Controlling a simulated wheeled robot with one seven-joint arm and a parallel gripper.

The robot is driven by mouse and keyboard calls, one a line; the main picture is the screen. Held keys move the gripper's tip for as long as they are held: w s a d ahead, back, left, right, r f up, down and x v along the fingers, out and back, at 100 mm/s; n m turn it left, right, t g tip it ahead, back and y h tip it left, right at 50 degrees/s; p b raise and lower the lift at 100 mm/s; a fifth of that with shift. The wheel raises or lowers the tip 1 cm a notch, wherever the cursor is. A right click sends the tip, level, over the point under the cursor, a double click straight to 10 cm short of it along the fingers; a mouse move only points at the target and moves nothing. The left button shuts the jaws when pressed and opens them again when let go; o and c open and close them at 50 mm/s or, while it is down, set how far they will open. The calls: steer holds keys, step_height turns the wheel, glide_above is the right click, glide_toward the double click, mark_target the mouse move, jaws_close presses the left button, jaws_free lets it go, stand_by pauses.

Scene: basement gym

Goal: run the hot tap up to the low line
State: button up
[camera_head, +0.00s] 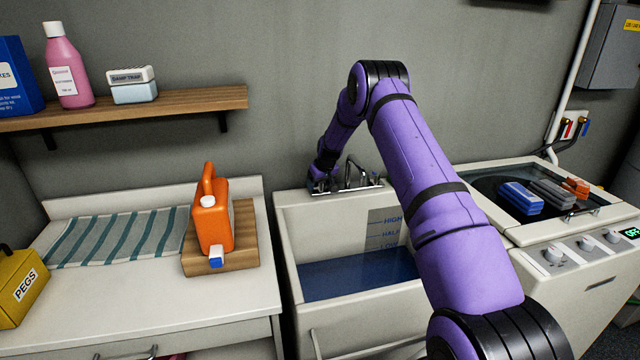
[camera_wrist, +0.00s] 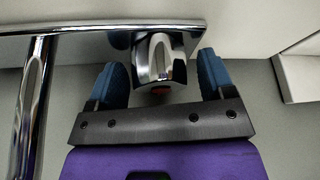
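The sink (camera_head: 292,240) is a pale laundry tub holding blue water (camera_head: 350,275). Its back wall has a gauge plate (camera_head: 383,215) marked HIGH, HALF and LOW, partly hidden by my arm. The water's back edge lies close to the LOW mark; I cannot tell whether it touches it. The chrome tap set (camera_head: 362,183) is at the tub's back; no stream is clearly visible. My gripper (camera_head: 322,184) is at its left end. In the wrist view, my blue fingers (camera_wrist: 163,80) are apart on either side of a chrome tap knob (camera_wrist: 158,58) with a red mark, with small gaps visible.
Left of the tub, a counter holds an orange jug (camera_head: 212,225) on a wooden block, a striped cloth (camera_head: 120,235) and a yellow pegs box (camera_head: 20,285). A shelf (camera_head: 180,103) hangs above. A washing machine (camera_head: 580,240) stands on the right.

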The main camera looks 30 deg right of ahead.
steer(key=c, duration=0.8)
steer(key=shift+a+m, duration=0.1)
steer(key=shift+m, duration=0.3)
steer(key=m+h, duration=0.1)
steer(key=m, duration=0.2)
steer(key=shift+h, duration=0.3)
steer(key=shift+m+g+h, duration=0.3)
steer(key=shift+m+g, duration=0.1)
steer(key=shift+m, duration=0.5)
steer(key=o, duration=0.9)
